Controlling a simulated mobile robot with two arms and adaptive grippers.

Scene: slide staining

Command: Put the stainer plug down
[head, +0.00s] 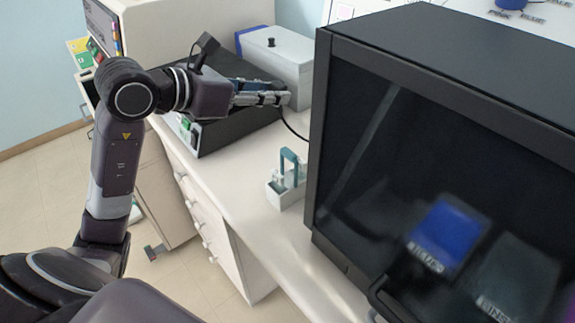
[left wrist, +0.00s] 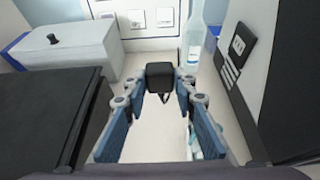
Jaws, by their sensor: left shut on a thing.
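My left gripper (head: 286,98) reaches in over the bench from the left. In the left wrist view its blue fingers are closed on the black stainer plug (left wrist: 160,76), held between the fingertips. In the head view the plug is mostly hidden by the fingers, and a thin black cable (head: 293,130) hangs from there toward the bench. In the left wrist view pale bench top lies below the plug; I cannot tell the gap. The black stainer (head: 214,139) with a small green panel stands under the arm. My right gripper is not in view.
A grey box with a black knob (head: 290,66) stands behind. A white rack with a blue handle (head: 284,194) is on the bench before the large black glass-fronted cabinet (head: 420,60). The left wrist view shows wall sockets (left wrist: 165,17) and a clear bottle (left wrist: 193,42).

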